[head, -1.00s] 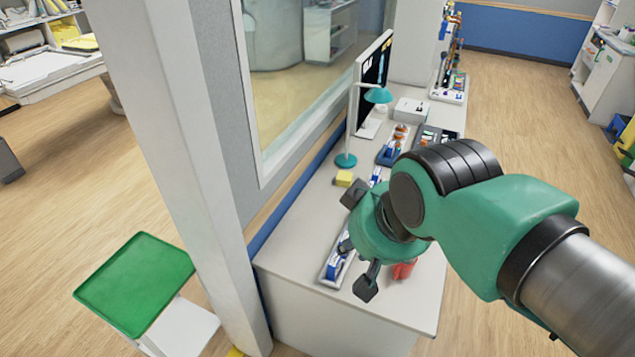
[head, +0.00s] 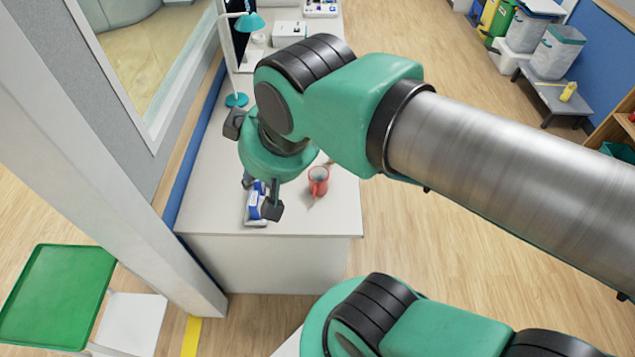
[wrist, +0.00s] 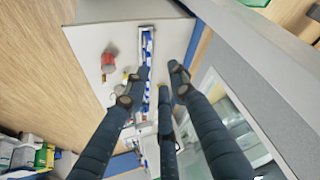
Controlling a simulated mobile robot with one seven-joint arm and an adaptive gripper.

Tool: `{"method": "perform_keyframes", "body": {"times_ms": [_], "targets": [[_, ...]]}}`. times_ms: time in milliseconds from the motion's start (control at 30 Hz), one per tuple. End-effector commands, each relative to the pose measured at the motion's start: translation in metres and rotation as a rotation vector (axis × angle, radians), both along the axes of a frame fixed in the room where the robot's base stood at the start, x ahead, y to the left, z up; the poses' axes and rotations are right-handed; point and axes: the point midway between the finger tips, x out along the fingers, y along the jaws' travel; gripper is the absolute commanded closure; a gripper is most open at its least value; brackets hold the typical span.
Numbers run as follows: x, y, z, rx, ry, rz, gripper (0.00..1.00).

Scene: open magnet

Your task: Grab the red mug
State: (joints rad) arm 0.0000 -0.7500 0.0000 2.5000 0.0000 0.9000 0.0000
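The red mug (head: 318,185) stands upright on the white counter (head: 215,200), near its right side, with its open top showing in the head view. It also shows in the wrist view as a small red shape (wrist: 108,62) at the upper left, off to the side of the fingers. My gripper (head: 253,165) is to the left of the mug in the head view, with its fingers spread. In the wrist view the three dark fingers (wrist: 158,92) are apart with nothing between them. The gripper is not touching the mug.
A blue and white object (head: 256,203) on the counter is partly hidden by a finger. A teal lamp (head: 237,99) stands farther back. A wall with a window and a white pillar (head: 125,150) borders the counter's left side. Open floor lies right of the counter.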

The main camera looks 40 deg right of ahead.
Motion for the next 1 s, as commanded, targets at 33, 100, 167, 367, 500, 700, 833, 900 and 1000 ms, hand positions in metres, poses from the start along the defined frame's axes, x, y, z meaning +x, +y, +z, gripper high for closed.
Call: {"method": "perform_keyframes", "body": {"times_ms": [33,100,167,367,500,700,833,900,1000], "targets": [[0.0,0.0,0.0,0.0,0.0,0.0,0.75],[0.0,0.0,0.0,0.0,0.0,0.0,0.75],[0.0,0.0,0.0,0.0,0.0,0.0,0.75],[0.0,0.0,0.0,0.0,0.0,0.0,0.47],[0.0,0.0,0.0,0.0,0.0,0.0,0.19],[0.0,0.0,0.0,0.0,0.0,0.0,0.18],[0.0004,-0.0002,0.0,0.0,0.001,0.0,0.18],[0.0022,-0.0011,-0.0002,-0.002,0.003,-0.001,0.18],[0.0078,-0.004,-0.0008,-0.005,0.011,-0.004,0.18]]}}
